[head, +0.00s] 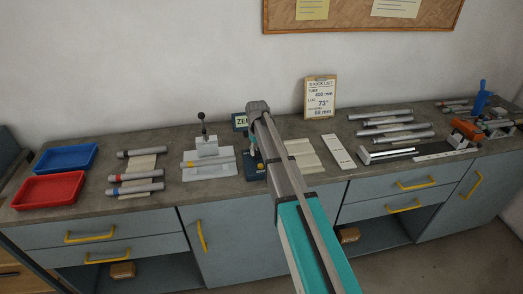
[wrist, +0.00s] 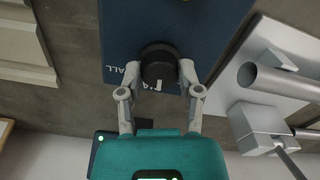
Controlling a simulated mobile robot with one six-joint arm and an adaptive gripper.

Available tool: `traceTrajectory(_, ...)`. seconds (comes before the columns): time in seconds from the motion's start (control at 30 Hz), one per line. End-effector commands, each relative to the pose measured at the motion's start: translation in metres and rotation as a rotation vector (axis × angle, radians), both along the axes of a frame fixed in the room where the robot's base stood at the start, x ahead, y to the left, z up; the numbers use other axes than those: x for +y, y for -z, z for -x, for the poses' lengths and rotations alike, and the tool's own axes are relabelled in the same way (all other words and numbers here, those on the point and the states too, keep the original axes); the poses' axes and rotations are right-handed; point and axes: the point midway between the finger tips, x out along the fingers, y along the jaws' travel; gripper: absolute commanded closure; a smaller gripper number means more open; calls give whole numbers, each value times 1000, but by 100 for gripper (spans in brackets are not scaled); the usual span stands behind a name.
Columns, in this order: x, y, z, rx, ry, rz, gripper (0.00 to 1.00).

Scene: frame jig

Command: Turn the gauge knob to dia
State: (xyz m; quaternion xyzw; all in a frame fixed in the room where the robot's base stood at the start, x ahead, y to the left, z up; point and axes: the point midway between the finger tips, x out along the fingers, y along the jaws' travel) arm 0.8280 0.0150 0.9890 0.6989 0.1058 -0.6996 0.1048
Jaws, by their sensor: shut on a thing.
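The gauge knob (wrist: 158,58) is a dark round knob on a blue gauge plate (wrist: 205,25) in the wrist view. My gripper (wrist: 160,70) is shut on the knob, with one finger on each side. White lettering ending in "ALL" shows left of the knob. Part of another label, seemingly "IA", shows just below it, partly covered.
A grey fixture (head: 222,168) with a lever stands close left of the gauge, and its metal tube (wrist: 285,84) shows in the wrist view. Pale slotted blocks (head: 302,155) lie to the right. Red (head: 70,188) and blue (head: 68,158) trays sit far left.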

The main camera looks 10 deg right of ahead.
Motion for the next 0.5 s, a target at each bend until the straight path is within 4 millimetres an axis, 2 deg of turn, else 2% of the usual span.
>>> traceTrajectory(0.2, 2, 0, -4, -8, 112, -5, 100)
traceTrajectory(0.5, 2, 0, -4, -8, 167, -4, 100)
